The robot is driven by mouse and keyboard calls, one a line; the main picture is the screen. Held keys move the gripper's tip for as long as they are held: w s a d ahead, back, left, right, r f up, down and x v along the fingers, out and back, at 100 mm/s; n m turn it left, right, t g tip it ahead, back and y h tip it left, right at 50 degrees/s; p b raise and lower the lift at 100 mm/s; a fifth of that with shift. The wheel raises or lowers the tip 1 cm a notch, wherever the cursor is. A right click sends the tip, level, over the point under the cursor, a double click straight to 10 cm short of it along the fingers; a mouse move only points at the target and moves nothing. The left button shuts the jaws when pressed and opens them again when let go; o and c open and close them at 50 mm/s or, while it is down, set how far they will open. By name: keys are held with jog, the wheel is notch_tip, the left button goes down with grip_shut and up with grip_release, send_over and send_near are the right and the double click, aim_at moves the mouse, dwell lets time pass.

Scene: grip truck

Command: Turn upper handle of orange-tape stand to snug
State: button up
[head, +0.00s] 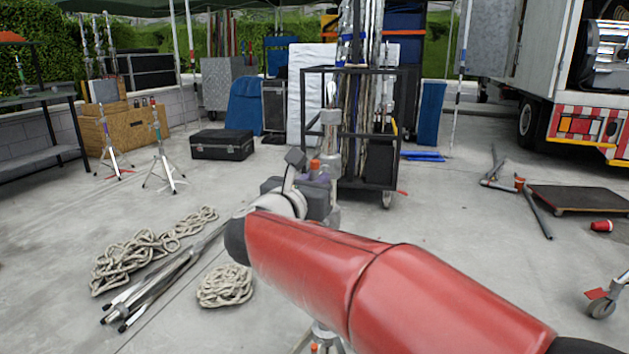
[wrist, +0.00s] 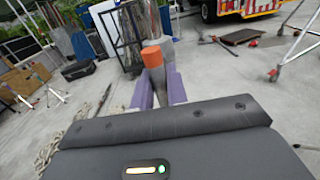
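My gripper (head: 311,186) is at the middle of the head view, at a metal stand (head: 330,128). Its two purple fingers also show in the wrist view (wrist: 160,90). A grey handle with an orange part (wrist: 160,72) lies between these fingers, one finger on each side. The orange part also shows just above the fingers in the head view (head: 315,165). I cannot tell whether the fingers press on the handle or stand slightly apart from it. My red-sleeved arm hides much of the stand's lower part.
A black rack cart (head: 318,73) with poles stands close behind. Ropes (head: 225,286) and folded metal legs (head: 165,285) lie on the floor at left. A flat dolly (head: 580,199) and red cup (head: 602,226) are at right. Open concrete lies between.

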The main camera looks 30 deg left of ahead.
grip_shut()
jog(key=n, duration=0.3)
jog(key=shift+n, duration=0.4)
jog(key=n, duration=0.5)
jog(key=shift+r+p, duration=0.1)
jog(key=shift+p, duration=0.2)
jog(key=n+p, duration=0.1)
jog(key=n, duration=0.4)
jog(key=shift+n, duration=2.1)
